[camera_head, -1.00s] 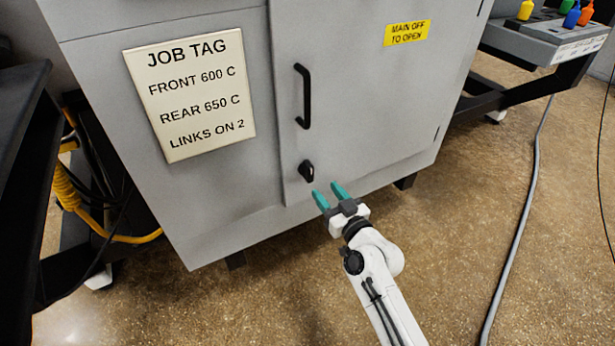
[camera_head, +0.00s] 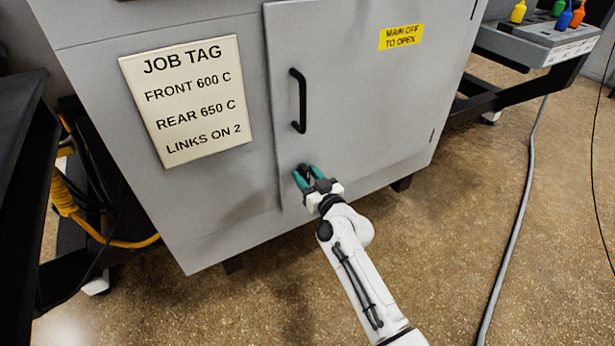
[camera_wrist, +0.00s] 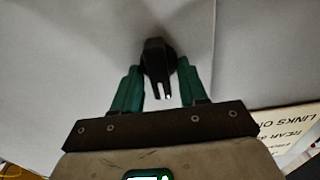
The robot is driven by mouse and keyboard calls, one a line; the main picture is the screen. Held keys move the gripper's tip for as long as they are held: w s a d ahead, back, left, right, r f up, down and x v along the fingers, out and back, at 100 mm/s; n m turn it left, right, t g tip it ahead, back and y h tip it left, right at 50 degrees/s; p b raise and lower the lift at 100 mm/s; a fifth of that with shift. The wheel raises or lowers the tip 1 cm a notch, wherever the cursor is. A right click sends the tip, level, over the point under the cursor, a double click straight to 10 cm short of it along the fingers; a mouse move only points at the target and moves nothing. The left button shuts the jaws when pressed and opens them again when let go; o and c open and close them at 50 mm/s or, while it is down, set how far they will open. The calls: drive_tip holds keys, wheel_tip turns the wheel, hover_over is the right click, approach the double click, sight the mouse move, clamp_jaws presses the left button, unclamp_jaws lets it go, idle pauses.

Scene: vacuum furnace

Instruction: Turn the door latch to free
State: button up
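The door latch (camera_head: 305,169) is a small black knob low on the grey cabinet door (camera_head: 350,110), below the door handle. In the wrist view the latch (camera_wrist: 157,62) shows between the two green fingers, its forked or ridged end toward my gripper. My gripper (camera_head: 308,175) has its teal fingers on either side of the latch. Whether the fingertips touch the latch cannot be told.
A black vertical door handle (camera_head: 298,101) stands above the latch. A job tag (camera_head: 186,100) is on the cabinet's left panel, and a yellow label (camera_head: 401,37) on the door. A grey cable (camera_head: 514,230) lies on the floor at right. Yellow hoses (camera_head: 62,190) hang at left.

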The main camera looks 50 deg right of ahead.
clamp_jaws()
drive_tip(key=shift+m, duration=0.4)
drive_tip(key=m, duration=0.3)
drive_tip(key=shift+d+m, duration=0.1)
drive_tip(key=shift+m, duration=0.3)
drive_tip(key=m, duration=0.3)
drive_tip(key=shift+s+d+m, duration=0.1)
drive_tip(key=shift+m, duration=0.2)
drive_tip(key=m, duration=0.4)
drive_tip(key=shift+d+f, duration=0.1)
drive_tip(key=shift+f, duration=0.05)
drive_tip(key=shift+f+m+p, duration=0.1)
drive_tip(key=shift+m+p, duration=0.35)
drive_tip(key=shift+m, duration=1.35)
